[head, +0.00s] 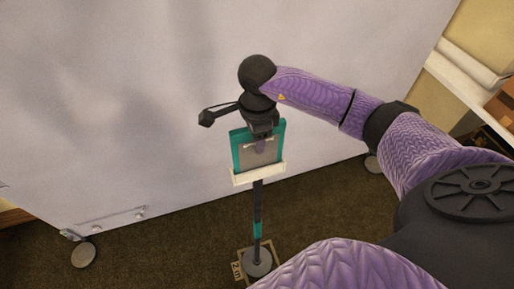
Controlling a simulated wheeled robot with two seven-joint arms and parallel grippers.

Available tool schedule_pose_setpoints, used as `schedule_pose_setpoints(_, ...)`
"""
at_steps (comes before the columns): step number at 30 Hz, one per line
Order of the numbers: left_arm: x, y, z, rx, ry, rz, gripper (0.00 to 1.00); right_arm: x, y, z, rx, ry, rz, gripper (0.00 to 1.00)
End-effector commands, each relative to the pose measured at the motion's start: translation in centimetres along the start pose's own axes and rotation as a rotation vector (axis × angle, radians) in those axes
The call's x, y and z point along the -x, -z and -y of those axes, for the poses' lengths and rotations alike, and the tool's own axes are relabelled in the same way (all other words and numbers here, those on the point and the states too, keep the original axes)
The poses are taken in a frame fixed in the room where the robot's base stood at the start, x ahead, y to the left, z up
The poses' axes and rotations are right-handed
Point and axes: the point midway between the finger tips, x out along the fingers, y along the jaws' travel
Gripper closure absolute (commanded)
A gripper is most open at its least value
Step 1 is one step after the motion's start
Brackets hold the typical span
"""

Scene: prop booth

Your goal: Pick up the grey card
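The grey card (259,160) stands upright against a teal-edged backing (237,150), above a pale ledge (258,174). The ledge is on top of a thin dark pole (257,212) with a teal band and a round base. My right gripper (260,146) comes down from above in front of the card's upper part and hides some of it. Its fingers overlap the card in this view; I cannot tell whether they touch it or are closed on it. My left gripper is not in view.
A large pale panel (150,100) on wheels stands behind the pole. A small marked brown square (242,270) lies under the pole's base on the dark carpet (170,250). Shelving with boxes (500,105) is at the far right. Carpet left of the pole is clear.

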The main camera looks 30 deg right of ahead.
Motion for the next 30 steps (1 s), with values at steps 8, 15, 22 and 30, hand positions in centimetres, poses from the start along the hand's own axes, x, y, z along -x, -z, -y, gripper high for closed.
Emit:
schedule_pose_setpoints(8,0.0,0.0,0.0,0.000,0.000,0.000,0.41,0.0,0.0,0.0,0.000,0.000,0.000,1.00)
schedule_pose_setpoints(15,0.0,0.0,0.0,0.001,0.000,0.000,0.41,0.0,0.0,0.0,0.000,0.000,0.000,1.00)
schedule_pose_setpoints(22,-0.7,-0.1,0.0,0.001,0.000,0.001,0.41,3.1,0.0,0.1,0.001,0.008,0.002,1.00)
schedule_pose_setpoints(30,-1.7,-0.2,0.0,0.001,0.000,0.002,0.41,9.3,0.0,0.1,0.000,0.003,0.001,1.00)
